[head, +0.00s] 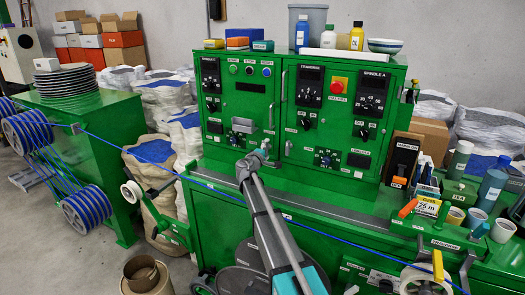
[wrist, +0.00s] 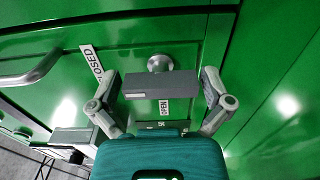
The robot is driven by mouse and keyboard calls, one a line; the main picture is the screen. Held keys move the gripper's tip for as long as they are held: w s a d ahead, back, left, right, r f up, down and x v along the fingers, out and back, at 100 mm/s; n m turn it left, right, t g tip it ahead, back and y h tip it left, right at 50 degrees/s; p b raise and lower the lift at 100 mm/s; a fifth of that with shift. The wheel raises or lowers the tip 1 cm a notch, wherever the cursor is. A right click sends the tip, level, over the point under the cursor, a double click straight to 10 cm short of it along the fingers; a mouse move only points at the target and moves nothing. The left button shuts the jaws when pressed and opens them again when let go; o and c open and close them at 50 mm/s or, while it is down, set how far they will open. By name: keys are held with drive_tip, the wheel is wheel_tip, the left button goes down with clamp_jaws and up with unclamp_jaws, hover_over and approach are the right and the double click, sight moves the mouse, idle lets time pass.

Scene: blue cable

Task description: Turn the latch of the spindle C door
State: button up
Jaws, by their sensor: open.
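The latch (wrist: 160,85) is a dark grey bar on a round silver knob, set on a green panel in the wrist view. My gripper (wrist: 160,78) is open, with one finger at each end of the bar. I cannot tell whether either finger touches it. In the head view my gripper (head: 254,160) is at the lower front of the green control cabinet (head: 232,103), and the arm hides the latch there.
A silver curved handle (wrist: 32,72) is left of the latch. A blue cable (head: 110,147) runs from the reels at left across the front of the machine. Bottles, cups and boxes crowd the green bench at right. Containers stand on top of the cabinet.

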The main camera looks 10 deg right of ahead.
drive_tip(key=shift+s, duration=0.15)
drive_tip(key=v, duration=1.2)
drive_tip(key=shift+d, duration=0.1)
idle(0.3)
